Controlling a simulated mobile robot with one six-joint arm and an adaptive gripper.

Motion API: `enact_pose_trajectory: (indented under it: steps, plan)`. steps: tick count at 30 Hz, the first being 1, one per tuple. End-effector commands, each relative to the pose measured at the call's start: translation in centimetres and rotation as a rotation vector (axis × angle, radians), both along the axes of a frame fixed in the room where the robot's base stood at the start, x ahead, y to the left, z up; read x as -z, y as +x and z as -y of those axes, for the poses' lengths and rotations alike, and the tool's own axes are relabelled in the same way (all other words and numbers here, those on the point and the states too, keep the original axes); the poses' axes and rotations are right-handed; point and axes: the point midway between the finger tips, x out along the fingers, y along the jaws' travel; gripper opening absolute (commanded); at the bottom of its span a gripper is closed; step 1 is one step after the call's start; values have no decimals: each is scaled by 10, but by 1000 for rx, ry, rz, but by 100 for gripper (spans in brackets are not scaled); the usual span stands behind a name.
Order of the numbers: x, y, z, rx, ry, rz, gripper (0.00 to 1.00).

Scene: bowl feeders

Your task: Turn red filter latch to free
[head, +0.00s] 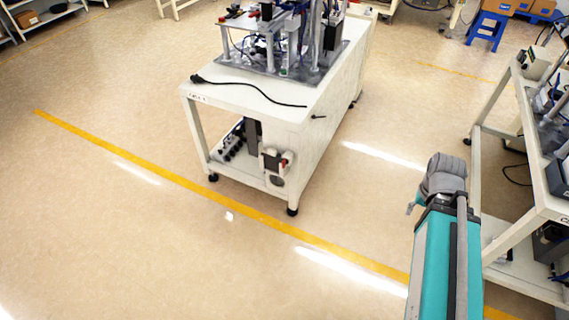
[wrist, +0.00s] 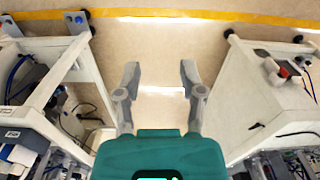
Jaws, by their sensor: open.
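The red filter latch (head: 285,161) is a tiny red part on the filter unit (head: 272,161), low on the near end of the white cart in the head view. In the wrist view the red latch (wrist: 283,73) shows at the right, on the side of the right-hand cart. Its turn position is too small to tell. My gripper (wrist: 160,78) is open and empty, with its two grey fingers apart over bare floor, well away from the latch. In the head view my teal arm is at the lower right and the fingers are hidden.
The white cart (head: 250,95) carries machinery and a black cable (head: 262,95). A second equipment cart (head: 515,215) stands at the right. A yellow line (head: 190,185) crosses the floor. The floor between the carts and at the left is clear.

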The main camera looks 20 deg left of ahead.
Motion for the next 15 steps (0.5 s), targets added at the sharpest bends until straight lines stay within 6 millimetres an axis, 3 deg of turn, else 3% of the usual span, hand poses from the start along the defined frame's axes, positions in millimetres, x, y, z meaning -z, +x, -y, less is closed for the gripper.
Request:
enact_pose_trajectory:
  steps: [5,11,12,15]
  plan:
    - [4,2,-1,-13,-8,3,51]
    - [24,14,-6,-85,-53,21,51]
    - [30,17,-18,-111,-69,27,51]
    - [46,28,-25,-184,-115,45,51]
